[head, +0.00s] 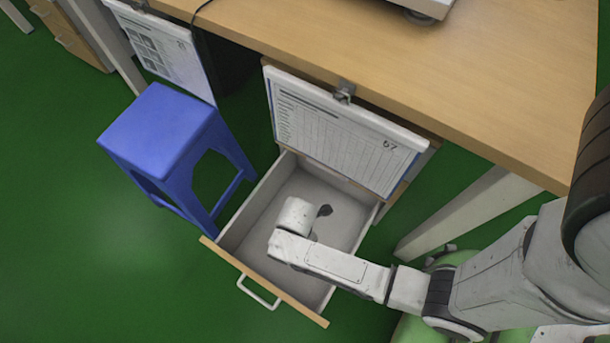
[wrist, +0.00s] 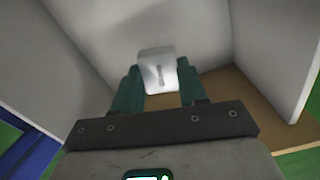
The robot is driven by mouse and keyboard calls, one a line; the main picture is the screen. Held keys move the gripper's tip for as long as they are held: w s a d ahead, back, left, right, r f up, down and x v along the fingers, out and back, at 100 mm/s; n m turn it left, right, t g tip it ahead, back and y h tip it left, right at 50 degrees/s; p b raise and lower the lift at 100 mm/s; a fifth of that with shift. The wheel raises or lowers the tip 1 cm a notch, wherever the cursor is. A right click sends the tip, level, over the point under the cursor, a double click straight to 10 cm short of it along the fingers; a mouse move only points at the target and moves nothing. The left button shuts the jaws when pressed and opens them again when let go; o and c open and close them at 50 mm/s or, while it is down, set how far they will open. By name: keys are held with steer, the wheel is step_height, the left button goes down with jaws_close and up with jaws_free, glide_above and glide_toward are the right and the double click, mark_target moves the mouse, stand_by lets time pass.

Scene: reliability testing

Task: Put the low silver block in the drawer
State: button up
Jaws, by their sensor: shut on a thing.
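The silver block (wrist: 157,72) is small and pale, with a dark slot-like mark on its face. It sits between the two teal fingers of my gripper (wrist: 159,88) in the wrist view, and the gripper is shut on it. The open drawer (head: 345,228) has light grey inner walls and a wooden front, and shows below the desk in the head view. My arm reaches over the drawer, with its end above the drawer's inside. In the head view my arm hides the fingers and the block. In the wrist view pale drawer walls (wrist: 268,40) surround the block. I cannot tell whether the block touches the floor.
A blue stool (head: 165,140) stands close to the drawer's left side. A clipboard with a printed sheet (head: 335,130) hangs from the desk edge over the drawer's back. The wooden desk (head: 480,75) lies above. The drawer has a metal handle (head: 258,293). Green floor is free at lower left.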

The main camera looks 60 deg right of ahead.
steer(key=s+f+n, duration=0.2)
steer(key=s+n, duration=0.1)
steer(key=s, duration=0.2)
steer(key=w+f+b, duration=0.3)
steer(key=w, duration=0.1)
steer(key=w+f+b, duration=0.3)
steer(key=w, duration=0.2)
steer(key=w+f+b, duration=0.3)
steer(key=w, duration=0.1)
steer(key=shift+w+a+b, duration=0.3)
steer(key=shift+w+a, duration=0.05)
steer(key=shift+a, duration=0.05)
steer(key=shift+w+f, duration=0.2)
steer(key=shift+f, duration=0.15)
steer(key=shift+w+f+b, duration=0.15)
steer(key=shift+f+b, duration=1.1)
steer(key=shift+f, duration=0.3)
steer(key=shift+f, duration=0.1)
steer(key=o, duration=1.1)
